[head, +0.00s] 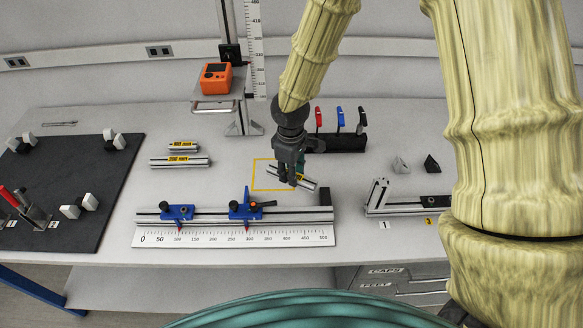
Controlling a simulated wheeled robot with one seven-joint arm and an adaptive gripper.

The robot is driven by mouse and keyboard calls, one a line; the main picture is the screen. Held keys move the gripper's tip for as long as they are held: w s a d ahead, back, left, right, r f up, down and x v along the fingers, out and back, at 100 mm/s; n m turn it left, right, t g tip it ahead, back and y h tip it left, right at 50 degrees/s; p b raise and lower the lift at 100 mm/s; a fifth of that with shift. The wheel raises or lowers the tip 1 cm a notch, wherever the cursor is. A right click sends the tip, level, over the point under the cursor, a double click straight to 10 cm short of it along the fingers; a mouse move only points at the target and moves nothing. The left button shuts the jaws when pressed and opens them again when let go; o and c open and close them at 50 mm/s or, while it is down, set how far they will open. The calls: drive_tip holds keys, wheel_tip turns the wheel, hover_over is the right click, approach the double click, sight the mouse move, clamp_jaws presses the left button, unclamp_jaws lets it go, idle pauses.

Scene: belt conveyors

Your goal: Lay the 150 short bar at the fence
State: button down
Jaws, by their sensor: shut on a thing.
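A short silver bar (306,184) with a yellow mark lies at a slant in the jaws of my gripper (291,178), over the yellow outlined square on the table. My gripper is shut on it and hides part of it. I cannot tell whether the bar touches the table or read its label. The fence (215,217), a long silver rail with two blue stops (177,212) (245,209), runs along the white 0 to 500 scale (200,238), nearer than my gripper. A black block (326,201) stands at its right end.
Two labelled bars (180,161) (184,146) lie at the left. A post with an orange device (214,78) stands behind. A rack of coloured handles (338,142) is behind my gripper. Another rail (408,207) lies at the right, a black board (75,180) far left.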

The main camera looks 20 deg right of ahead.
drive_tip(key=s+n+p, duration=0.2)
drive_tip(key=n+p, duration=0.1)
drive_tip(key=n, duration=0.2)
drive_tip(key=b, duration=0.5)
hover_over(292, 203)
drive_tip(key=shift+n, duration=0.4)
drive_tip(key=shift+w+f, duration=0.2)
drive_tip(key=shift+f, duration=2.65)
drive_tip(key=shift+f, duration=0.55)
drive_tip(key=c, duration=1.1)
unclamp_jaws()
drive_tip(key=shift+s, duration=0.1)
wheel_tip(292, 203, up, 12)
drive_tip(key=shift+d, duration=0.1)
